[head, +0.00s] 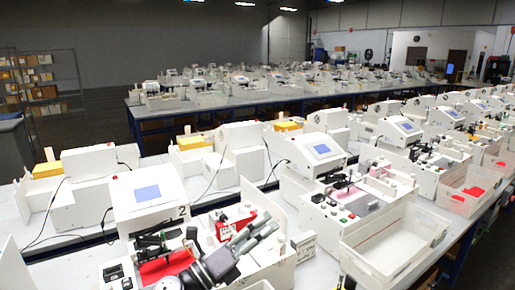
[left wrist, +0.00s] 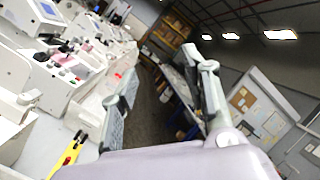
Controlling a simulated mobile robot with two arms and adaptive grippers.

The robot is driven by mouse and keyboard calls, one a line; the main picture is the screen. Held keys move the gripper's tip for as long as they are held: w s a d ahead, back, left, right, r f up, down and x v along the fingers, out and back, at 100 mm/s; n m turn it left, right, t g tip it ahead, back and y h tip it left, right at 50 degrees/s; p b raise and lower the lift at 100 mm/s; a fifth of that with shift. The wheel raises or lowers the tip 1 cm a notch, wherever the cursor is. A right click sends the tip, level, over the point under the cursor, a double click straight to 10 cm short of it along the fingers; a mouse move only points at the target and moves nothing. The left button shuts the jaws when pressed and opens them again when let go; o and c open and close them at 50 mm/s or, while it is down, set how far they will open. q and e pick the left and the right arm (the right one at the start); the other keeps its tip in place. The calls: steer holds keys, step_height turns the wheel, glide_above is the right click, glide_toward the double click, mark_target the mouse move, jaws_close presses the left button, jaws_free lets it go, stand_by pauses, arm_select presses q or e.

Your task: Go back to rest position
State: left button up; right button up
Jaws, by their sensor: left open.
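My left gripper (head: 258,234) is at the bottom middle of the head view, over the nearest plotter station. In the left wrist view its two grey fingers (left wrist: 166,72) stand wide apart with nothing between them. It is open and empty. The nearest pen plotter (head: 148,195) is a white unit with a blue screen, marked 2. A red pad (head: 165,268) and a red block (head: 236,224) lie by my arm, which partly hides the station. My right gripper cannot be made out in either view.
A white bin (head: 395,243) stands right of the station, with another bin holding red pieces (head: 470,190) farther right. A small white box (head: 304,246) sits between bin and gripper. More plotters line the bench. A yellow-handled tool (left wrist: 68,157) shows in the wrist view.

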arm_select(q)
steer(key=s+a+f+n+t+y, duration=0.25)
steer(key=a+f+n+y, duration=0.55)
steer(key=n, duration=0.5)
steer(key=s+a+f+n+t+y, duration=0.1)
steer(key=s+a+f+n+y, duration=0.2)
steer(key=a+f+n+y, duration=0.7)
steer(key=s+a+f+n+g, duration=0.1)
steer(key=s+f+n+g, duration=0.3)
steer(key=s, duration=0.5)
steer(key=s+a+f+n+g+h, duration=0.1)
steer(key=s+f+n+g, duration=0.25)
steer(key=s, duration=0.55)
steer(key=s+a+f+n+g, duration=0.1)
steer(key=s+f+n+g, duration=0.35)
steer(key=s, duration=0.45)
step_height(320, 180, down, 35)
steer(key=s+m+g+b, duration=0.1)
steer(key=s+g+b, duration=0.15)
steer(key=b, duration=0.45)
steer(key=s+a+f+b, duration=0.3)
steer(key=s+f+b, duration=0.1)
steer(key=s+f, duration=1.2)
step_height(320, 180, down, 4)
steer(key=shift+r+g+b, duration=0.15)
steer(key=shift+g+b, duration=0.25)
